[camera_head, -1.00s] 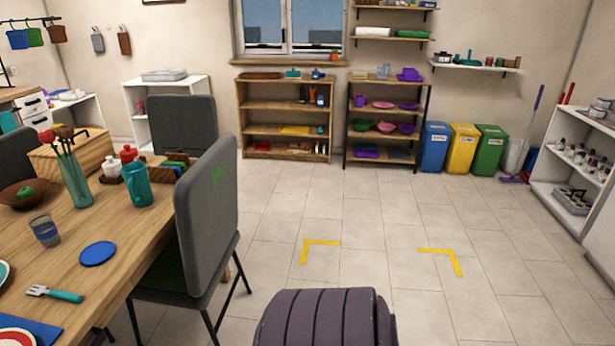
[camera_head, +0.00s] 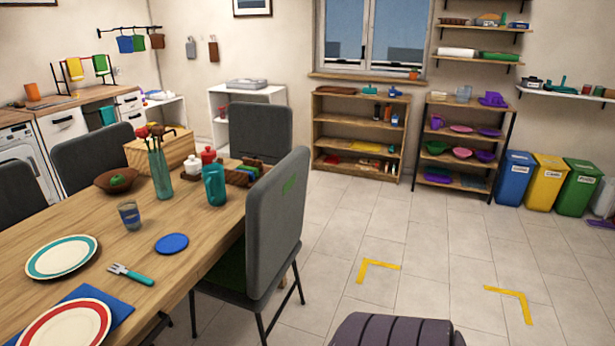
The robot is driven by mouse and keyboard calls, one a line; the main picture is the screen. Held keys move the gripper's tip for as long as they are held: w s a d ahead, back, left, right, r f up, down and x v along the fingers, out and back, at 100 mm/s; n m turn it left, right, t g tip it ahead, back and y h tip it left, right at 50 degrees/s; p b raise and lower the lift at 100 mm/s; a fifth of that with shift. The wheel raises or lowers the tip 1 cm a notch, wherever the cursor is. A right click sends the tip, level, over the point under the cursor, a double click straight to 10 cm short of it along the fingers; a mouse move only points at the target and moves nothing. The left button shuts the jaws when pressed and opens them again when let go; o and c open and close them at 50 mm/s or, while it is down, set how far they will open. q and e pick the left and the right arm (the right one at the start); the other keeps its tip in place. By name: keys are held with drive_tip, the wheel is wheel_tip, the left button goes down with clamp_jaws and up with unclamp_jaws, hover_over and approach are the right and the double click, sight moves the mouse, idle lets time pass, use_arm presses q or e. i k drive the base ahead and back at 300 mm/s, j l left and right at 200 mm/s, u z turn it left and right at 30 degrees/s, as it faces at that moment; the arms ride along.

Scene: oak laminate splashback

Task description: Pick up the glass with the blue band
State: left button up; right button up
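The glass with the blue band (camera_head: 130,215) stands upright on the wooden dining table (camera_head: 60,232). It is a small clear tumbler with a blue band around it. It stands left of the blue round coaster (camera_head: 172,244) and in front of the tall teal vase (camera_head: 160,175). Neither of my grippers shows in the head view, so nothing is seen holding the glass.
Near the glass are a teal jug (camera_head: 214,185), a fork with a teal handle (camera_head: 132,275) and a teal-rimmed plate (camera_head: 62,257). A grey chair (camera_head: 275,225) stands at the table's right side. The tiled floor (camera_head: 420,240) to the right is largely open.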

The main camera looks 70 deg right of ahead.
sight(128, 210)
drive_tip(key=i+j+z, duration=0.1)
drive_tip(key=z, duration=0.55)
